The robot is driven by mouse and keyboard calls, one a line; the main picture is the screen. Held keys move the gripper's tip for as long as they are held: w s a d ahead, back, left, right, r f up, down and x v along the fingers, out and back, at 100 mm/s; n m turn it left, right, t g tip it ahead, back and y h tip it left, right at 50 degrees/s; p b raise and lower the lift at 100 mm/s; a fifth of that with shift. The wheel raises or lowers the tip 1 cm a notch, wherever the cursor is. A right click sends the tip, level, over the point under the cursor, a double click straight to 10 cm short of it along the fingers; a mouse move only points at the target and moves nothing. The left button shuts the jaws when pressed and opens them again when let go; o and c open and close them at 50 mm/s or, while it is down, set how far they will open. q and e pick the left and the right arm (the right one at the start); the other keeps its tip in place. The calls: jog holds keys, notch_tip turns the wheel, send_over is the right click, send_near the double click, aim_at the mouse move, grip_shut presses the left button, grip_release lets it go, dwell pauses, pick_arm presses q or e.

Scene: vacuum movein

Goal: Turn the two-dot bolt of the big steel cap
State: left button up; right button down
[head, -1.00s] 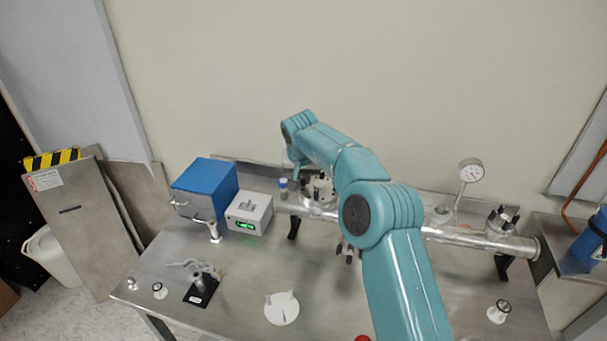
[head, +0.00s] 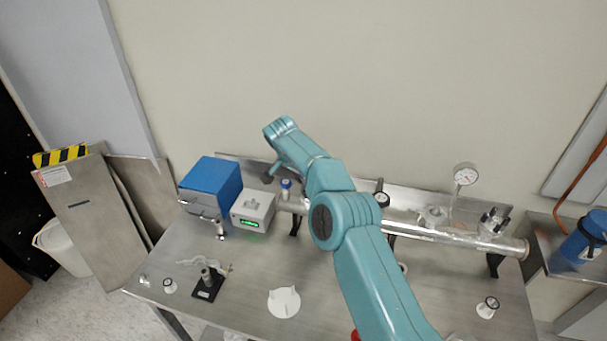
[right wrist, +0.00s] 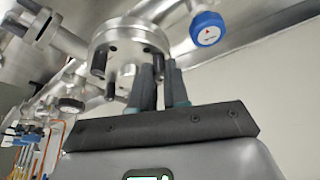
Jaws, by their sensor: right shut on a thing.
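The big steel cap (right wrist: 128,42) is a round, shiny flange with holes and several dark bolts in the right wrist view. One dark bolt (right wrist: 98,64) sticks out at its left side. My right gripper (right wrist: 161,72) is at the cap's right edge, its two dark fingers close together on another bolt (right wrist: 159,66). I cannot make out any dots on the bolts. In the head view my right arm hides the cap and the gripper. My left gripper is not in view.
In the head view, a blue box (head: 211,187) and a grey box with a green display (head: 253,210) stand left of the arm. A dial gauge (head: 466,174) stands at right.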

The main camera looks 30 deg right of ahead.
dwell(0.4)
jog(key=c, duration=1.1)
grip_release()
